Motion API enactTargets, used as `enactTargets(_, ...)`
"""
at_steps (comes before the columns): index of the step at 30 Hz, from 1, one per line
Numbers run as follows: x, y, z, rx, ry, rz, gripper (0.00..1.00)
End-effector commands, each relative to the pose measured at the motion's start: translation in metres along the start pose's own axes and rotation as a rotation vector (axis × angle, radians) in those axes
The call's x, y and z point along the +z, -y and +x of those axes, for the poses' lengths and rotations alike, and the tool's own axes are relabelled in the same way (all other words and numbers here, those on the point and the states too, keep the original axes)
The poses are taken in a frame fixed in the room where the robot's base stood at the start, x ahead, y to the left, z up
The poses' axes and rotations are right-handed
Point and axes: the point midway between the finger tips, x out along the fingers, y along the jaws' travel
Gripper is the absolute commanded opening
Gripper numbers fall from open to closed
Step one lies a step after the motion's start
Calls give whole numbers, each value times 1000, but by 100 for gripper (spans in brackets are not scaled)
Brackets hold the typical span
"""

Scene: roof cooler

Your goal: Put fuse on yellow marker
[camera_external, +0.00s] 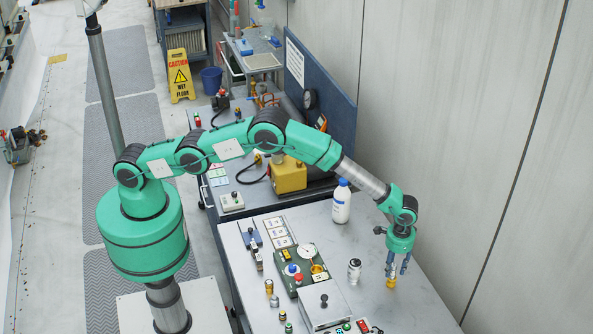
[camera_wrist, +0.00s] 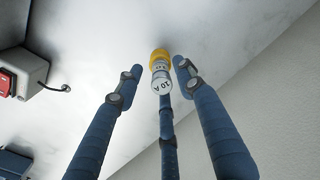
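The fuse (camera_wrist: 161,84) is a short pale cylinder whose end face reads "10 A" in the wrist view. A yellow part (camera_wrist: 159,56) shows directly at its far end. I cannot tell whether this is the yellow marker or part of the fuse. In the external view a small yellow piece (camera_external: 391,283) is on the table below my fingers. My gripper (camera_external: 397,268) points down there with its blue fingers spread around the fuse. In the wrist view, gaps show between the fuse and the left and right fingers; contact with the middle finger is unclear.
The grey table (camera_external: 420,310) is clear around the gripper. A wall (camera_external: 480,130) rises on the right.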

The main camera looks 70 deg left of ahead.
Motion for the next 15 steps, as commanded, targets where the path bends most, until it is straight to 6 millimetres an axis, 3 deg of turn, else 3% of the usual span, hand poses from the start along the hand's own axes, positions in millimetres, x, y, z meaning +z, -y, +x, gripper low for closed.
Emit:
enactTargets(8, -1, 0, -5, 1, -2, 0, 38)
enactTargets(15, -1, 0, -25, 1, -2, 0, 38)
